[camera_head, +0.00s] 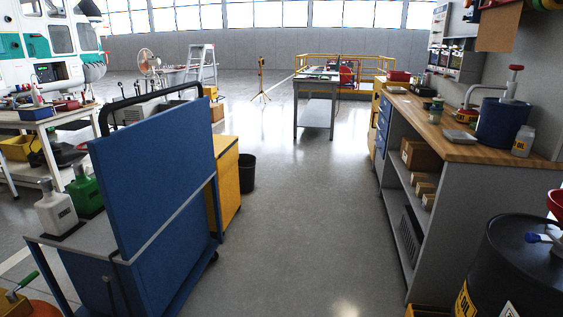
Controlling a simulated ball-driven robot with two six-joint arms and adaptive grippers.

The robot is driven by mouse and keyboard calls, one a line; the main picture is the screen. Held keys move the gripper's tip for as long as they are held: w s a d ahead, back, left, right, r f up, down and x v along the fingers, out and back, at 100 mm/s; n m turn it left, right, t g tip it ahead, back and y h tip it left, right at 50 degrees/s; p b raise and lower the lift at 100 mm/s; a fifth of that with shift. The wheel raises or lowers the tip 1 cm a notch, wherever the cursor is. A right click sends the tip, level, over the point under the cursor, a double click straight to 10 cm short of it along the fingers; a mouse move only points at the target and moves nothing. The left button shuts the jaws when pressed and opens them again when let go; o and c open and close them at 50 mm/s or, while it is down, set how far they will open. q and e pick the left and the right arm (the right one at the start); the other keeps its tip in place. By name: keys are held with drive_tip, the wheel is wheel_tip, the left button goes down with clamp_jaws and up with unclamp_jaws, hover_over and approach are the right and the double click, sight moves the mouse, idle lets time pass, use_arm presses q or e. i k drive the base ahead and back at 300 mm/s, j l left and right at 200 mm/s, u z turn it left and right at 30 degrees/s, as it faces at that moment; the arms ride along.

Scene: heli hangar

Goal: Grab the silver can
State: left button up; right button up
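No can that is clearly silver can be made out. A pale grey canister (56,208) with a grey cap stands upright on the blue cart (150,200) at the left, beside a green canister (84,190). A small green and pale can (437,110) stands upright on the wooden workbench (455,133) at the right. Several items on the far table (318,75) are too small to tell apart. Neither of my grippers is in view.
Open grey floor (285,220) runs between the cart and the workbench. A black bin (247,172) stands beside a yellow cabinet (227,180). A black drum (515,265) fills the lower right. A blue bucket (500,123) stands on the workbench.

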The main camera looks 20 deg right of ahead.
sight(524, 138)
drive_tip(key=i+l+z, duration=0.1)
drive_tip(key=i+z, duration=0.35)
drive_tip(key=i, duration=0.45)
drive_tip(key=i+j+z, duration=0.2)
drive_tip(key=i+z, duration=0.2)
drive_tip(key=i, duration=0.5)
